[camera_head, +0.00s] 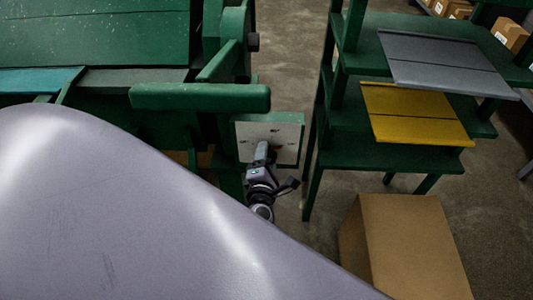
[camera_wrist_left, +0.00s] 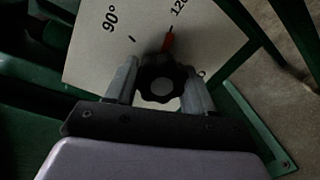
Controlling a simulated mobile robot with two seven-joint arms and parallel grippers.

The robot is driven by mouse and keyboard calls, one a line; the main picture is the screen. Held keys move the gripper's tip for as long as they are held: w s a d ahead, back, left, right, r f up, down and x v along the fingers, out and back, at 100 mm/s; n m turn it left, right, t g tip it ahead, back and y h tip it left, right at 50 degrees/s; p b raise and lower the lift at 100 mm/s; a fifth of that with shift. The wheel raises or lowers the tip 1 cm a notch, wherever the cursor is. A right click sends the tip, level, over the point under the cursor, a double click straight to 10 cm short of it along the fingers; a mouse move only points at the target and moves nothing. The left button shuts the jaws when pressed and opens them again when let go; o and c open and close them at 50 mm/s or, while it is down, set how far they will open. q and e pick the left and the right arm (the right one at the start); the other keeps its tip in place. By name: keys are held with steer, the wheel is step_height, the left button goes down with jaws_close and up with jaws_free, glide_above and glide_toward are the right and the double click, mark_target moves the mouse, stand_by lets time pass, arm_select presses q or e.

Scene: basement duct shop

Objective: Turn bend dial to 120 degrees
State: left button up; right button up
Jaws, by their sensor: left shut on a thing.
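The bend dial is a black lobed knob (camera_wrist_left: 161,84) with a red pointer (camera_wrist_left: 168,42), on a white plate (camera_wrist_left: 95,50) marked "90°" and a partly cut-off "12…". The pointer lies close to the tick under the "12…" mark; the exact alignment is hard to tell. In the head view the plate (camera_head: 288,140) is fixed to the green machine and faces me. My left gripper (camera_head: 264,150) reaches up to it and covers most of the knob. In the left wrist view my left gripper (camera_wrist_left: 160,92) has one finger on each side of the knob, shut on it.
The green machine (camera_head: 200,97) has a bar just left of the dial plate. A green rack (camera_head: 390,150) stands to the right with a grey panel (camera_head: 440,62) and a yellow panel (camera_head: 415,115). A cardboard box (camera_head: 410,240) sits on the floor below it.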

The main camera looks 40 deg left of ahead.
arm_select(q)
steer(key=o, duration=1)
steer(key=shift+s+d, duration=0.15)
arm_select(e)
steer(key=shift+s, duration=0.1)
